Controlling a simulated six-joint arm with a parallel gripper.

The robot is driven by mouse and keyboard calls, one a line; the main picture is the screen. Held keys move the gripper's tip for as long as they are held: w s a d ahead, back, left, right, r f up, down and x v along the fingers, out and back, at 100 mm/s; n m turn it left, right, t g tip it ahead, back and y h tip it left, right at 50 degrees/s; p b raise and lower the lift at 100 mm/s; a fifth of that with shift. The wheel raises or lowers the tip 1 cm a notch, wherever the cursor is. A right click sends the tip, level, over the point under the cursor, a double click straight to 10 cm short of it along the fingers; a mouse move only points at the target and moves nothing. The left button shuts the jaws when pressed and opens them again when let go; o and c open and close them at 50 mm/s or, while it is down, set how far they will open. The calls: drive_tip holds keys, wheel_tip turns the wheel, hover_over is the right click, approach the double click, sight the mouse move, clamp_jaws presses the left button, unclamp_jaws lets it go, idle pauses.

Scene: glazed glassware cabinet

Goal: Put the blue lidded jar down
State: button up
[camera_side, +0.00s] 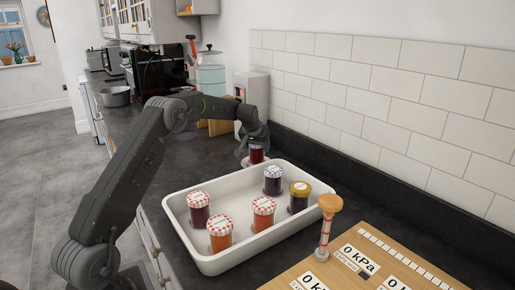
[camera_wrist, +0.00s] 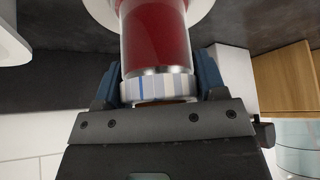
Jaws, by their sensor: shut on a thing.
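My gripper (camera_side: 257,141) is shut on a jar with dark red contents (camera_side: 256,155), beyond the far end of the white tray. In the wrist view, the fingers of my gripper (camera_wrist: 160,88) clasp the jar's lid (camera_wrist: 158,88), which is pale with blue stripes. The jar's red glass body (camera_wrist: 155,38) points away from my gripper. The jar looks upright in the side view. A round white plate-like thing (camera_side: 246,162) lies below it, and its rim also shows in the wrist view (camera_wrist: 205,8). I cannot tell whether the jar's base touches it.
The white tray (camera_side: 284,238) holds several jars, including one with a bluish lid (camera_side: 273,171) and one with a gold lid (camera_side: 300,188). A wooden board (camera_side: 400,268) and an orange-topped stand (camera_side: 327,225) are at the front right. The tiled wall (camera_side: 380,90) runs along the right.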

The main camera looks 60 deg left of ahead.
drive_tip(key=shift+f, duration=0.35)
drive_tip(key=shift+f, duration=0.15)
drive_tip(key=shift+f, duration=0.15)
drive_tip(key=o, duration=1.2)
drive_tip(key=shift+c, duration=0.2)
